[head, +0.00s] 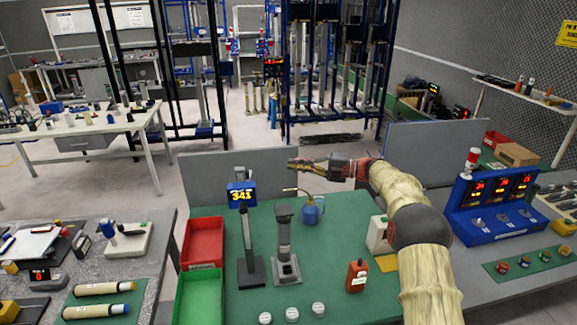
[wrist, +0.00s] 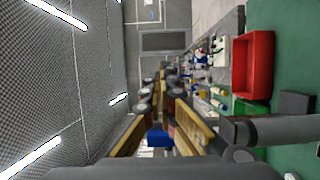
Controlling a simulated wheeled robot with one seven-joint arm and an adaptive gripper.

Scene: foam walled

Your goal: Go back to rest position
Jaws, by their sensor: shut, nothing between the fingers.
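My gripper (head: 296,164) is at the end of my arm, stretched out to the left above the back part of the green mat (head: 345,222). Its fingers look shut, with nothing held between them. In the wrist view my gripper (wrist: 160,92) shows its fingers at the lower middle, and the picture is turned on its side. The gripper is above and behind the blue oil can (head: 312,209) and the grey column device (head: 285,245), apart from both.
A red bin (head: 203,241) and a green bin (head: 199,297) stand at the mat's left. A blue display (head: 242,195) tops a stand. A red bottle (head: 357,275) stands near my arm. A blue console (head: 492,205) is at right. Low grey panels (head: 425,150) edge the table's back.

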